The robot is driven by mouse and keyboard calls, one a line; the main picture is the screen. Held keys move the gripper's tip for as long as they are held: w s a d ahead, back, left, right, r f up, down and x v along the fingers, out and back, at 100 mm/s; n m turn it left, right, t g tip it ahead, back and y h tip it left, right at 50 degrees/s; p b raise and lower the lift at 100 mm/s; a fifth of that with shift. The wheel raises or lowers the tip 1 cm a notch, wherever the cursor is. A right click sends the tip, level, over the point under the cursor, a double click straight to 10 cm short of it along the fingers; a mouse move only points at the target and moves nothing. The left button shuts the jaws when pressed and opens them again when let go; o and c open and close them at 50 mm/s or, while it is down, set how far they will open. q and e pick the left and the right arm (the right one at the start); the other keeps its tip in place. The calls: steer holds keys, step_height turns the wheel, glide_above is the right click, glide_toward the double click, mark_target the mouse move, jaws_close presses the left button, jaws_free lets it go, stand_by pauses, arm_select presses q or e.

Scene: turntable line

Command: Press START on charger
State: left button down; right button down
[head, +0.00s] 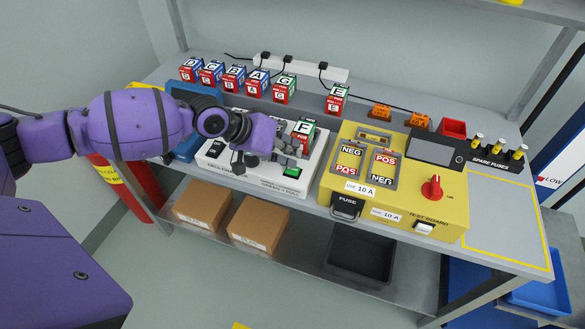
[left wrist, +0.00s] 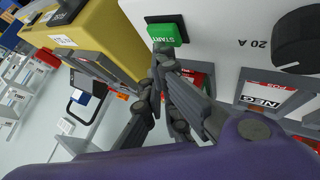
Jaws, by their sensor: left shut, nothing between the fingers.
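The charger (head: 222,158) is a white box on the bench, left of the yellow test board. Its green START button (head: 292,172) is on its front right part, and shows large in the left wrist view (left wrist: 165,33). My left gripper (head: 298,156) reaches in from the left over the charger, shut and empty. In the left wrist view its joined fingertips (left wrist: 162,52) are at the button's near edge; I cannot tell whether they touch it. A battery block marked F (head: 303,128) stands in the charger behind the gripper. My right gripper is not in view.
The yellow test board (head: 447,190) with a red knob (head: 432,187) stands close right of the charger. Several marked battery blocks line the back, below a white power strip (head: 300,67). Cardboard boxes (head: 258,230) and a black tray (head: 360,255) are on the lower shelf.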

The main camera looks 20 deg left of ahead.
arm_select(q)
steer(key=shift+f, duration=0.25)
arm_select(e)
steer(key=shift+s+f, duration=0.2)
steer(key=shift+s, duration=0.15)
arm_select(q)
steer(key=shift+f, duration=0.25)
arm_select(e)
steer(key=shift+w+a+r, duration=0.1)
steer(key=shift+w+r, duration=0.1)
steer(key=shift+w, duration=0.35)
arm_select(q)
steer(key=shift+r, duration=0.15)
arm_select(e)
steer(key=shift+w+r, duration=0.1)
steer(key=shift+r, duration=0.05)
arm_select(q)
steer(key=shift+r+p, duration=0.45)
steer(key=shift+r, duration=0.35)
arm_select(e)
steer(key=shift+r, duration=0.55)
